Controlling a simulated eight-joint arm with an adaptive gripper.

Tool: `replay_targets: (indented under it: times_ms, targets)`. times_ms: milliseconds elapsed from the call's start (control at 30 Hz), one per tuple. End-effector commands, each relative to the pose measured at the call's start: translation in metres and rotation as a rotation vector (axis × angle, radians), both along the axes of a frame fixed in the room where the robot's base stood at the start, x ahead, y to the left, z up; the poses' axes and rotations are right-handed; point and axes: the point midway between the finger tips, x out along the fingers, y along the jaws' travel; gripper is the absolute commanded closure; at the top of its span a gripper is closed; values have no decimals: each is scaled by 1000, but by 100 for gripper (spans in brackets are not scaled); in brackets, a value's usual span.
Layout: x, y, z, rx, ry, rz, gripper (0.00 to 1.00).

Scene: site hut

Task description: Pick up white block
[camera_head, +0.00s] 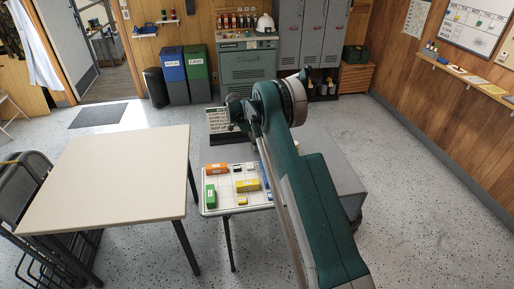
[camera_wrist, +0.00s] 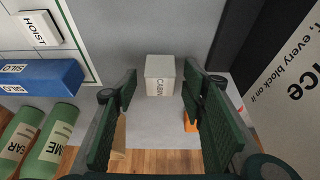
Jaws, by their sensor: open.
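In the wrist view, a small white block (camera_wrist: 160,68) lettered CABIN sits on a grey surface, straight ahead between the fingers of my gripper (camera_wrist: 160,80). The gripper is open and empty, one dark green finger on each side of the block, with gaps visible. A second white-topped block (camera_wrist: 40,28) lettered HOIST lies at the upper left. In the head view my arm covers part of the small table, and I cannot tell which of its small white pieces is the CABIN block.
A printed board (camera_wrist: 288,75) stands at right. The small table (camera_head: 228,211) adjoins a bare cream table (camera_head: 110,175).

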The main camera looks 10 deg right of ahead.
Motion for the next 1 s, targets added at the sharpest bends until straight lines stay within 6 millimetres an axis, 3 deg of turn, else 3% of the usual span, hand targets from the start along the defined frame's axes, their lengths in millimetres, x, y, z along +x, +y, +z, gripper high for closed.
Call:
replay_targets:
  times_ms: [633,867,1000]
  targets:
    - [0,-1,-4,0,0,0,59]
    - [0,-1,-4,0,0,0,89]
    - [0,-1,-4,0,0,0,89]
